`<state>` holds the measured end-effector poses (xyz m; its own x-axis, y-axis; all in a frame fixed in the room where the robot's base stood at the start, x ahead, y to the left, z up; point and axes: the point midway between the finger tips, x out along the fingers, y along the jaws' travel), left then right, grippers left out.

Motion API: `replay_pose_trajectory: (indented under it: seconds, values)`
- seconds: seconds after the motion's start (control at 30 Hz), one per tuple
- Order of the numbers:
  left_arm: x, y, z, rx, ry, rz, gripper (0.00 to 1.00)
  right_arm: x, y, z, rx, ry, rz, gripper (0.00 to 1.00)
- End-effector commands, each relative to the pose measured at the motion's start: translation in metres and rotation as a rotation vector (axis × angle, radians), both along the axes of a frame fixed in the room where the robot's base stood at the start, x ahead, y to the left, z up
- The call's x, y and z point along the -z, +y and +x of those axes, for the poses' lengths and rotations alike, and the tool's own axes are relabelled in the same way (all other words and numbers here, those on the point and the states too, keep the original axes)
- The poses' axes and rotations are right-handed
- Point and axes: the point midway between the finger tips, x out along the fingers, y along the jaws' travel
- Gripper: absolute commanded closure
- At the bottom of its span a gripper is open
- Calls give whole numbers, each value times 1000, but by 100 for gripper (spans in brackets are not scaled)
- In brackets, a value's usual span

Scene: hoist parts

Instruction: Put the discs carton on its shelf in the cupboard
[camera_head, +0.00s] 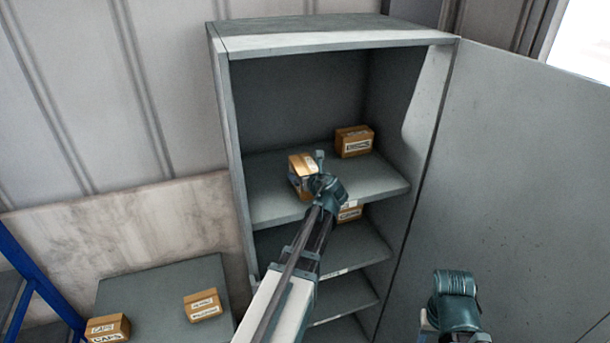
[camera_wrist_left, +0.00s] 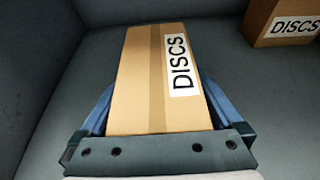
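The discs carton (camera_head: 301,162) is a small brown box with a white label reading DISCS, at the upper shelf (camera_head: 270,192) of the grey cupboard. It fills the middle of the left wrist view (camera_wrist_left: 150,80). My left gripper (camera_head: 308,172) reaches into the cupboard and is shut on the carton, with a blue finger along each side in the wrist view (camera_wrist_left: 160,100). I cannot tell whether its underside touches the shelf. My right gripper (camera_head: 455,300) is low at the right, outside the cupboard; its fingers cannot be made out.
Another carton (camera_head: 354,141), labelled DISCS in the wrist view (camera_wrist_left: 285,22), stands behind and right on the same shelf. A carton (camera_head: 349,212) is on the shelf below. The open door (camera_head: 510,190) bounds the right. Two cartons, one labelled CAPS (camera_head: 107,328), sit on a grey surface (camera_head: 150,290).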

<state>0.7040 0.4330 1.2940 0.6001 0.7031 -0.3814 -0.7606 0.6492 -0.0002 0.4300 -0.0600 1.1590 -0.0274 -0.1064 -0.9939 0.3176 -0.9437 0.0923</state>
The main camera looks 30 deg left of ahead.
Motion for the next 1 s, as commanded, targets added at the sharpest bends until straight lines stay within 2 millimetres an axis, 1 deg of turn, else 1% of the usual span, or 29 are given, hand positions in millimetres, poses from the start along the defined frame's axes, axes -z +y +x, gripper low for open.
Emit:
replay_pose_trajectory:
  seconds: [0.13, 0.23, 0.37, 0.5, 0.7, 0.8, 1.0]
  values:
    - [-1, 0, 0, 0, 0, 0, 0, -1, 0, 0, 0, 0, 0, 50]
    - [-6, 0, 0, 0, 0, 0, 0, -6, 0, 0, 0, 0, 0, 50]
    - [-14, -15, -14, 4, 1, 0, 0, -14, 0, 0, -1, 1, 0, 50]
    - [-26, -37, -33, 4, 1, 0, 0, -26, 0, 0, -1, 1, 0, 50]
    - [-40, -63, -56, 3, 0, 1, 0, -40, 0, 0, 6, 2, 0, 50]
    - [-45, -73, -63, 2, 0, 0, 0, -45, 0, 0, 10, 1, 0, 50]
    - [-49, -83, -71, 1, 0, 0, 0, -49, 0, -1, 14, 1, 1, 50]
